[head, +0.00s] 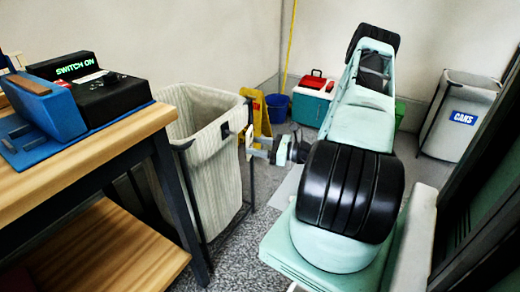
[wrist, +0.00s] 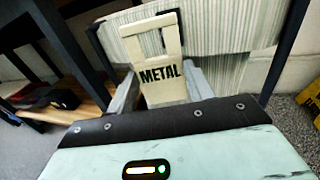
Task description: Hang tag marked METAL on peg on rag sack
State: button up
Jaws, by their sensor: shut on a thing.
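The tag marked METAL (wrist: 163,88) is cream, with a cut-out opening in its upper part. My gripper (wrist: 163,80) is shut on its lower part, a grey finger on each side, and holds it upright. The rag sack (head: 206,150) is a striped cloth bag in a dark frame; its cloth also shows behind the tag in the wrist view (wrist: 225,35). In the head view my gripper (head: 262,152) and the pale tag (head: 249,141) are just right of the sack. A small dark fitting (head: 225,130) is on the sack's near side; I cannot make out the peg clearly.
A wooden workbench (head: 95,150) with a lit SWITCH ON box (head: 105,95) is left of the sack. A yellow floor sign (head: 260,112), a blue bucket (head: 278,106) and a teal-and-red cooler (head: 312,102) stand behind. A CANS bin (head: 458,105) is at right.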

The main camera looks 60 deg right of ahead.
jog(key=w+f+b, duration=0.1)
jog(key=w+b, duration=0.1)
jog(key=w, duration=0.5)
jog(key=shift+w+a+f, duration=0.35)
jog(key=shift+w, duration=0.05)
dwell(0.5)
dwell(0.6)
jog(key=o, duration=1.1)
jog(key=p+v, duration=0.1)
jog(key=v, duration=1.6)
jog(key=shift+s+d+p, duration=0.15)
jog(key=shift+p, duration=0.15)
jog(key=shift+f, duration=0.1)
